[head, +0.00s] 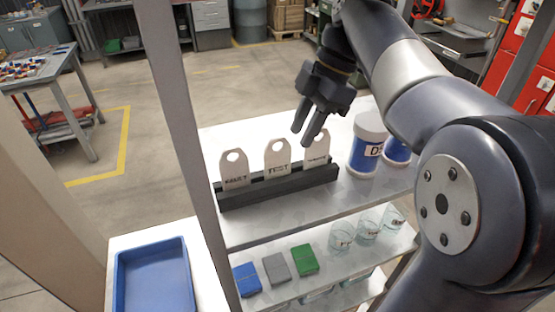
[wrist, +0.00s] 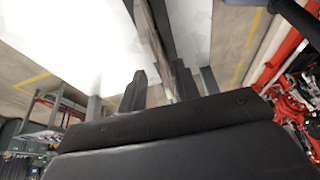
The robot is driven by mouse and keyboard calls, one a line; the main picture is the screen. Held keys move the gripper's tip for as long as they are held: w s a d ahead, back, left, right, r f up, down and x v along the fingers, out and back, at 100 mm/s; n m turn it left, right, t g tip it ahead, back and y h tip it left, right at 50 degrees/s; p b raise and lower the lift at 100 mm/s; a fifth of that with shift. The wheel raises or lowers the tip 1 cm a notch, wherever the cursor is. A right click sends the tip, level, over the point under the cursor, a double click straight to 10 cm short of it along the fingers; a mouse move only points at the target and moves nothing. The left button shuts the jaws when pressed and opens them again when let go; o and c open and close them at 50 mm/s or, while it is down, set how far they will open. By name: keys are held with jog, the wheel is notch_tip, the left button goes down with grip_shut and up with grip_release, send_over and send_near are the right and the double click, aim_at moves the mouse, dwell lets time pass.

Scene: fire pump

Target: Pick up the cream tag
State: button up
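Three cream tags with round holes stand upright in a black slotted rack (head: 277,187) on the white shelf: the left tag (head: 235,171) reads FAULT, the middle tag (head: 277,157) reads TEST, and the right tag (head: 317,152) has lettering too small to read surely. My gripper (head: 303,138) points down at the upper left of the right tag and partly covers it. Its fingers are apart, with nothing seen held. In the wrist view my gripper (wrist: 160,90) shows dark fingers near the rack, seen at a steep angle; contact with a tag cannot be told.
Two blue-and-white jars (head: 365,150) stand right of the rack, close to my arm. A lower shelf holds blue, grey and green boxes (head: 276,268) and glass beakers (head: 368,226). A blue tray (head: 155,280) lies at lower left. A grey post (head: 180,110) rises left of the rack.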

aim_at(278, 152)
jog(key=shift+s+a, duration=0.2)
jog(key=shift+a, duration=0.5)
jog(key=shift+s+a, duration=0.2)
jog(key=shift+a, duration=0.45)
jog(key=shift+p+x, duration=0.5)
jog(key=shift+x, duration=2.15)
jog(key=shift+s+a+r, duration=0.1)
jog(key=shift+a, duration=0.05)
jog(key=shift+c, duration=0.5)
grip_shut()
